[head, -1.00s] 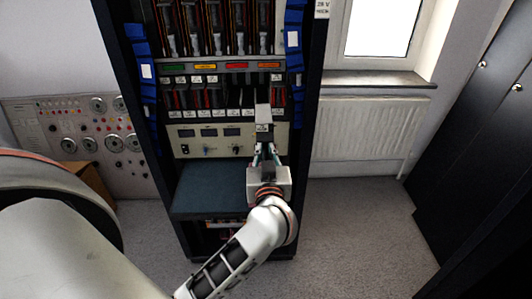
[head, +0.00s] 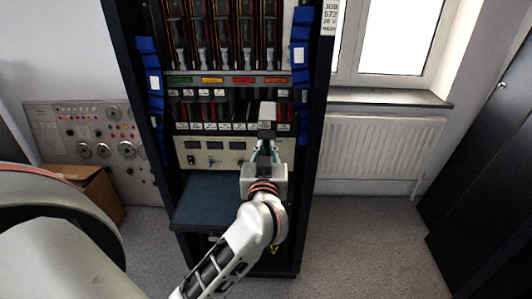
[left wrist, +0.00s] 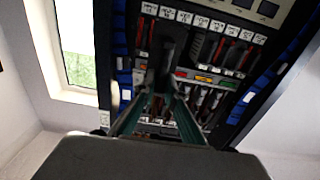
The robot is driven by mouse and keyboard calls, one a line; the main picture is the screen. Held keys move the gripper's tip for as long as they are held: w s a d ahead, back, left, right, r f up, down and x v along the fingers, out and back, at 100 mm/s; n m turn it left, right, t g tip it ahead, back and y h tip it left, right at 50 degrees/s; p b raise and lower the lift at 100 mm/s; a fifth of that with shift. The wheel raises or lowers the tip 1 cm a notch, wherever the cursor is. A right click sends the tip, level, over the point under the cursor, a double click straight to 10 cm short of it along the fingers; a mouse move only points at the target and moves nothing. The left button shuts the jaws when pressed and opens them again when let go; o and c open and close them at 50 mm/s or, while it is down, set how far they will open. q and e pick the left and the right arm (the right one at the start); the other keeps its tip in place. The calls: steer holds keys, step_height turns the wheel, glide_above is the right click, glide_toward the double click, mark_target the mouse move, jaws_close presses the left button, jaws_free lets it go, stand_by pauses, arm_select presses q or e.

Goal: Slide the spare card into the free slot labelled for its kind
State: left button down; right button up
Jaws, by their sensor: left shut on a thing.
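My left gripper (head: 266,150) is shut on the spare card (head: 267,115), whose grey end faces the head camera. It holds the card in front of the right part of the lower card row (head: 205,108) in the dark rack. White labels (head: 212,127) run below that row. In the left wrist view the gripper (left wrist: 157,98) and the dark, blurred card (left wrist: 168,60) point at the row, which appears inverted. The label writing is too small to read. The card and gripper hide part of the row, and I cannot tell whether the card touches a slot. My right gripper is not in view.
Below the row are a pale instrument panel (head: 212,150) and a blue-grey shelf (head: 205,200). Blue strips (head: 300,55) line the rack's sides. A radiator (head: 370,148) stands to the right, and a brown box (head: 92,190) to the left. Floor is free at right.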

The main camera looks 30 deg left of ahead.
arm_select(q)
steer(key=b+x, duration=0.1)
steer(key=x, duration=0.1)
steer(key=shift+w+a+f+b, duration=0.1)
steer(key=shift+w+a+b, duration=0.1)
steer(key=shift+w+b, duration=0.15)
steer(key=shift+b+x, duration=0.5)
steer(key=shift+x, duration=0.5)
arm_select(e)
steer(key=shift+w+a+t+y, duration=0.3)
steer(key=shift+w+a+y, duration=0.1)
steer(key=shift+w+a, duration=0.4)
arm_select(q)
steer(key=shift+w+p, duration=0.1)
steer(key=shift+p, duration=1.1)
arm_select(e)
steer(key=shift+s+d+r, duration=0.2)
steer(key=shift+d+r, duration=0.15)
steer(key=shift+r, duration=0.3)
arm_select(q)
steer(key=shift+p, duration=0.6)
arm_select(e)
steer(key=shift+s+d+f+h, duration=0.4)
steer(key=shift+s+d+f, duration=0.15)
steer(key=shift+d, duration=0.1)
arm_select(q)
steer(key=shift+w+a, duration=0.1)
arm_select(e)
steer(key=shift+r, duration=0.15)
